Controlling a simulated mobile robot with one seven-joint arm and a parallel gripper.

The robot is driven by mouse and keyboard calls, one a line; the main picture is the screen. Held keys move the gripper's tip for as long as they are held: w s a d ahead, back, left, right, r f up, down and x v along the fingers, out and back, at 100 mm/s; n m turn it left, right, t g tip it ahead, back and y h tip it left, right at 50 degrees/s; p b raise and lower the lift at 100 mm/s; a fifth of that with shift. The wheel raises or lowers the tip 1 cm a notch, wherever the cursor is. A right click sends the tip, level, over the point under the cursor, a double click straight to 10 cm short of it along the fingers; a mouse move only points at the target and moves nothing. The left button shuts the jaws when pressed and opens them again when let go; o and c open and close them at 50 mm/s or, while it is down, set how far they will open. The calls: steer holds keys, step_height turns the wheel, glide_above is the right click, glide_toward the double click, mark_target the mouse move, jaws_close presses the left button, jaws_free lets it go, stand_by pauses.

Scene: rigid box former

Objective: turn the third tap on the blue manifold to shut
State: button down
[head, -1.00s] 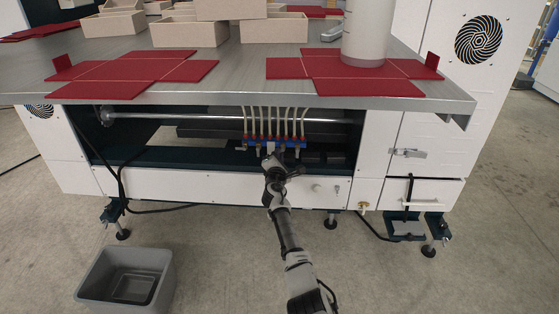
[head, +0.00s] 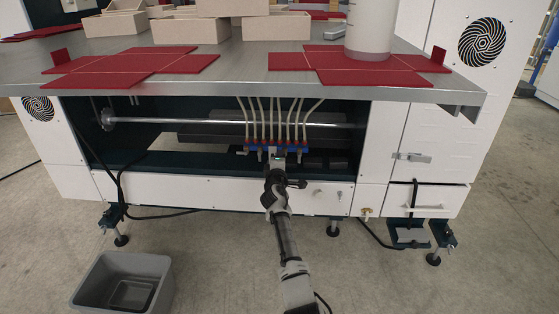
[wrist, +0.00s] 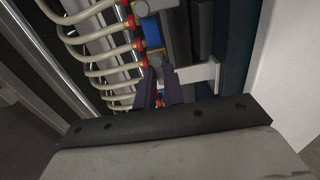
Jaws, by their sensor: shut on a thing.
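The blue manifold (head: 251,150) sits low in the open bay under the table, with a row of red collars and pale hoses rising from it. In the wrist view part of its blue body (wrist: 152,33) shows near the top. My gripper (head: 277,156) is at the middle of the manifold's front. In the wrist view its two dark fingers (wrist: 158,76) are closed around a small tap at the manifold, mostly hidden between them. I cannot tell from the pictures which tap in the row this is, nor its exact angle.
A steel table (head: 235,75) with red flat blanks (head: 135,66) overhangs the bay. A white lower panel (head: 160,188) runs below the manifold. A metal rail (head: 180,122) crosses the bay behind. A grey bin (head: 92,285) stands on the floor at left.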

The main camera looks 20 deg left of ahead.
steer(key=shift+r, duration=0.1)
stand_by(0.3)
steer(key=c, duration=1.5)
jaws_free()
